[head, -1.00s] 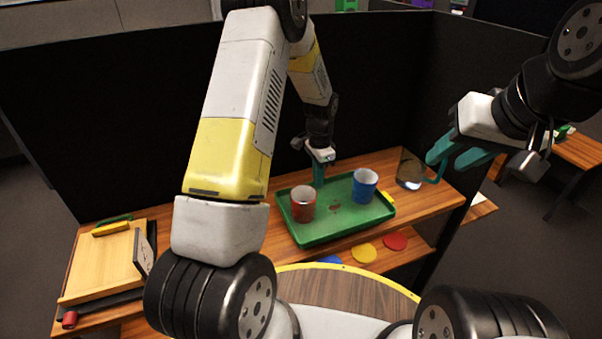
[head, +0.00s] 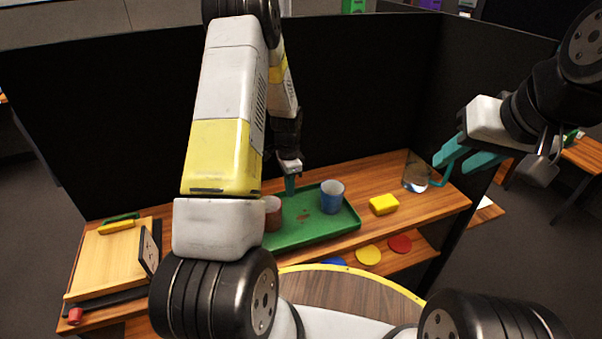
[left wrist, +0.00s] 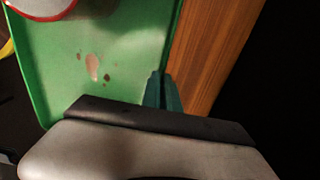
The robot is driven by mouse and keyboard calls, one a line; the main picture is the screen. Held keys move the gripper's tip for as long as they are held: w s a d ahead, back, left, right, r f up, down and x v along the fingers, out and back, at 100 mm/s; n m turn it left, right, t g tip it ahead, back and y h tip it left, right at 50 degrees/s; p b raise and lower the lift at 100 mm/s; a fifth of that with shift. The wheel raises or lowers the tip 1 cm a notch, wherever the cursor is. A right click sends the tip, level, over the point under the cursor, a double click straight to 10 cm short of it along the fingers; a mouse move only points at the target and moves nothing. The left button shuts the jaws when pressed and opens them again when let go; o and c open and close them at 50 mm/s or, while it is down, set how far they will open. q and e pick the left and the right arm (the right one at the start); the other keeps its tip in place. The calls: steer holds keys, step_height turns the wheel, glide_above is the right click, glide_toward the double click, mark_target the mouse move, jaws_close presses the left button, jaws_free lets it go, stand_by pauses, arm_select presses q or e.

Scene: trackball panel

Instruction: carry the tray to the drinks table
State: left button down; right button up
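A green tray (head: 318,232) lies on the wooden counter in the head view. It carries a blue cup (head: 332,197) and a red cup (head: 272,213), the latter partly hidden by my left arm. Brown spots mark the tray floor, also seen in the left wrist view (left wrist: 120,60). My left gripper (head: 290,184) is at the tray's far rim; in the left wrist view its teal fingers (left wrist: 162,90) are close together on the rim. My right gripper (head: 466,156) is open and empty, above the counter's right end. I cannot tell which surface is the drinks table.
A yellow sponge (head: 384,204) lies right of the tray. A clear jug (head: 416,172) stands near my right gripper. A wooden board (head: 107,262) lies at the left. Yellow (head: 368,254) and red (head: 400,244) discs lie on a lower shelf. Black panels (head: 340,90) stand behind the counter.

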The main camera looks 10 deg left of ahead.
arm_select(q)
steer(key=shift+f, duration=0.4)
steer(key=c, duration=1.6)
jaws_free()
steer(key=s+d+r+n+t, duration=0.1)
steer(key=s+r, duration=0.2)
steer(key=r, duration=0.6)
steer(key=s+d+r+n+t, duration=0.1)
steer(key=s+r+n, duration=0.15)
steer(key=r, duration=0.75)
steer(key=s+d+r+n+t, duration=0.1)
steer(key=s+r, duration=0.2)
steer(key=r, duration=0.6)
steer(key=s+d+r+n+t, duration=0.1)
steer(key=s+r+n, duration=0.1)
steer(key=s, duration=0.3)
steer(key=s+d+r+n+t+h, duration=0.1)
steer(key=s+r+n, duration=0.1)
steer(key=s, duration=0.4)
steer(key=s+d+r+n+t+h, duration=0.1)
steer(key=s+d+r+n, duration=0.1)
steer(key=s, duration=0.4)
steer(key=shift+r, duration=0.8)
